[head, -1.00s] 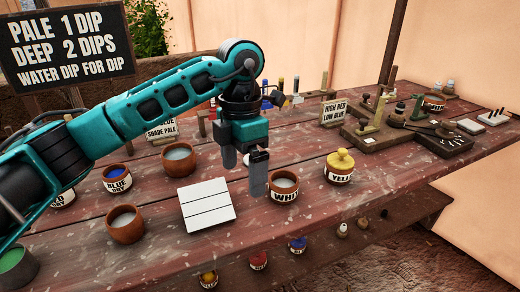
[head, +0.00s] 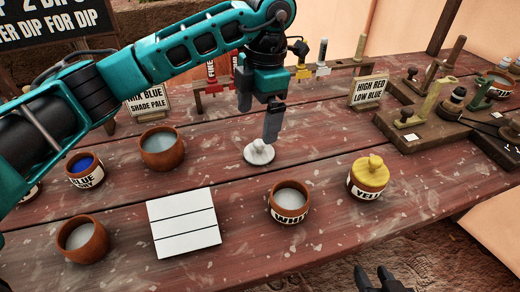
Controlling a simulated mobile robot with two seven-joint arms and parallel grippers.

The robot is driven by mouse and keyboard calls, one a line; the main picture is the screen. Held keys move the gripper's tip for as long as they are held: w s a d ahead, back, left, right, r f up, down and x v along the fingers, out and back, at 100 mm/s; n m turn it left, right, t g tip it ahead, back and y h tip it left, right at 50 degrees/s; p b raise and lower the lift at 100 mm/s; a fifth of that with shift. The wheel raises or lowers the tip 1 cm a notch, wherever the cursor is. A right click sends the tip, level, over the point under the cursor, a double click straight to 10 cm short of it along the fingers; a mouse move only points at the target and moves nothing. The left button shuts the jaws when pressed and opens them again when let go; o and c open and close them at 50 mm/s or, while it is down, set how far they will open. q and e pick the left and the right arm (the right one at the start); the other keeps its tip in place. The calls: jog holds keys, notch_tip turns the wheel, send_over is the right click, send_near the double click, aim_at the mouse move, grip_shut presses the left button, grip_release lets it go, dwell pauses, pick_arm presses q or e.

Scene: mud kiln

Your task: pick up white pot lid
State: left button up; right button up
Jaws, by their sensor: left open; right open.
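The white pot lid (head: 259,153) lies flat on the wooden table, a pale disc with a round knob on top. My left gripper (head: 258,116) is open and empty, fingers pointing down, above and just behind the lid in the picture; I see no contact. The open white pot (head: 290,203), a brown clay pot with a "WHITE" label partly turned away and pale liquid inside, stands in front of the lid to the right. My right gripper (head: 378,279) shows only its dark tips at the bottom edge, open and empty, beyond the table's front edge.
A yellow pot with its lid on (head: 368,178) stands right of the white pot. A white tile board (head: 183,222) lies left of it. Brown bowls (head: 162,147) and a blue pot (head: 85,170) stand further left. A brush rack and signs (head: 369,91) stand behind.

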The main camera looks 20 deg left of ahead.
pick_arm(q)
notch_tip(320, 180, down, 3)
jog(key=shift+a+r, duration=0.1)
jog(key=shift+r, duration=0.05)
jog(key=f, duration=0.5)
jog(key=shift+d+f+b, duration=0.15)
jog(key=shift+d+b, duration=0.1)
jog(key=shift+b, duration=0.15)
jog(key=c, duration=1.1)
pick_arm(e)
jog(key=shift+w+f, duration=0.15)
pick_arm(q)
jog(key=shift+r, duration=0.2)
notch_tip(320, 180, up, 12)
jog(key=p, duration=0.2)
notch_tip(320, 180, up, 8)
jog(key=p, duration=0.2)
send_over(259, 142)
jog(key=shift+f, duration=0.1)
pick_arm(e)
jog(key=shift+s+d+r, duration=0.45)
jog(key=shift+d+r, duration=0.25)
jog(key=shift+d, duration=0.05)
